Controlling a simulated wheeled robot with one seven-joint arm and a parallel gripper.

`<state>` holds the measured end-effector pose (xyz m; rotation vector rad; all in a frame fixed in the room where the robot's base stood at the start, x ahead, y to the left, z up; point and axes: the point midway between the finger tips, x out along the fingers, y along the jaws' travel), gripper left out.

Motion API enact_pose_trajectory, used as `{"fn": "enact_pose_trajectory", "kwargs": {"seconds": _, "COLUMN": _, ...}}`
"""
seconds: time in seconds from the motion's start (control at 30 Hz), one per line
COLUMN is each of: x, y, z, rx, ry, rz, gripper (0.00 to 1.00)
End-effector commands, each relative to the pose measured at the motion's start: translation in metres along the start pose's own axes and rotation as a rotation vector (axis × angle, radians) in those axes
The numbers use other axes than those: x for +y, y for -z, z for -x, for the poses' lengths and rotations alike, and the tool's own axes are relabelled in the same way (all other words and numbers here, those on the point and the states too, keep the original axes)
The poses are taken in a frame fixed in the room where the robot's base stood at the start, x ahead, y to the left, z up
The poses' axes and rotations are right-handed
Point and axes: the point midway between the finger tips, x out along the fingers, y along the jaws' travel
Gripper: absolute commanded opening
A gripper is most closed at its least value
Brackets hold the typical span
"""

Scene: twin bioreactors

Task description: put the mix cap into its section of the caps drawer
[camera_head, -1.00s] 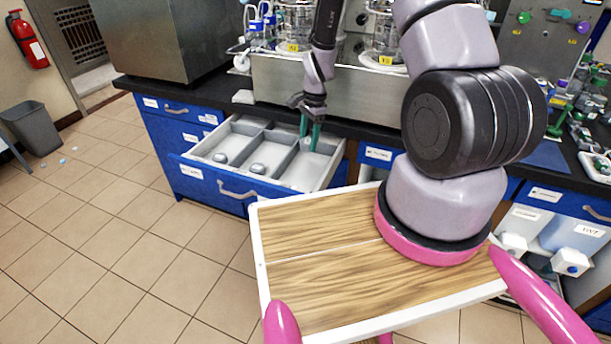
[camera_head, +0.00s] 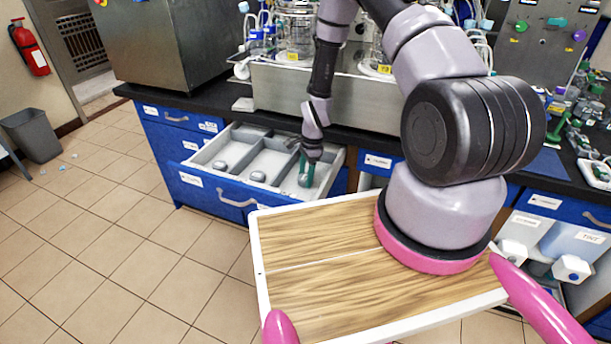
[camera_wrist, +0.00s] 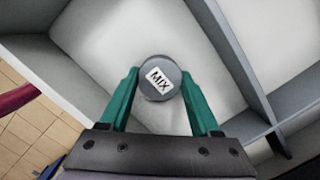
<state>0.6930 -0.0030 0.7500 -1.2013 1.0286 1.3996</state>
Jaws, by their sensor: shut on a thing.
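The mix cap (camera_wrist: 160,78) is a round grey cap with a white label reading MIX. It sits between the green fingertips of my gripper (camera_wrist: 161,92), which is shut on it. In the head view my gripper (camera_head: 306,172) reaches down into the right section of the open caps drawer (camera_head: 232,194). The wrist view shows pale section floor below the cap and grey dividers (camera_wrist: 235,60) around it. I cannot tell whether the cap touches the floor. In the head view the cap is too small to make out in the fingers.
Two other grey caps lie in the drawer, one in the left section (camera_head: 219,164) and one in the middle section (camera_head: 258,176). The black counter (camera_head: 228,108) runs above the drawer, with a steel bioreactor unit (camera_head: 285,88) on it.

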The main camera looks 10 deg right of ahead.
Motion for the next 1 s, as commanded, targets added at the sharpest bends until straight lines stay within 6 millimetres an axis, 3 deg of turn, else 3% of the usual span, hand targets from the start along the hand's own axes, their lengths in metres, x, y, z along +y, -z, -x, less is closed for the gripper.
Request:
{"fn": "enact_pose_trajectory", "kwargs": {"seconds": 0.27, "x": 0.0, "y": 0.0, "z": -0.002, "rx": 0.0, "ry": 0.0, "rz": 0.0, "gripper": 0.03}}
{"fn": "enact_pose_trajectory", "kwargs": {"seconds": 0.3, "x": 0.0, "y": 0.0, "z": -0.002, "rx": 0.0, "ry": 0.001, "rz": 0.001, "gripper": 0.79}}
{"fn": "enact_pose_trajectory", "kwargs": {"seconds": 0.33, "x": 0.0, "y": 0.0, "z": -0.001, "rx": 0.0, "ry": 0.001, "rz": 0.001, "gripper": 0.9}}
{"fn": "enact_pose_trajectory", "kwargs": {"seconds": 0.37, "x": 0.0, "y": 0.0, "z": -0.001, "rx": 0.0, "ry": 0.0, "rz": 0.001, "gripper": 0.93}}
{"fn": "enact_pose_trajectory", "kwargs": {"seconds": 0.73, "x": 0.0, "y": 0.0, "z": 0.003, "rx": 0.0, "ry": 0.001, "rz": 0.001, "gripper": 0.93}}
{"fn": "enact_pose_trajectory", "kwargs": {"seconds": 0.87, "x": -0.001, "y": 0.0, "z": 0.021, "rx": 0.001, "ry": 0.002, "rz": 0.001, "gripper": 0.93}}
{"fn": "enact_pose_trajectory", "kwargs": {"seconds": 1.0, "x": -0.001, "y": 0.0, "z": 0.051, "rx": 0.001, "ry": 0.004, "rz": 0.001, "gripper": 0.93}}
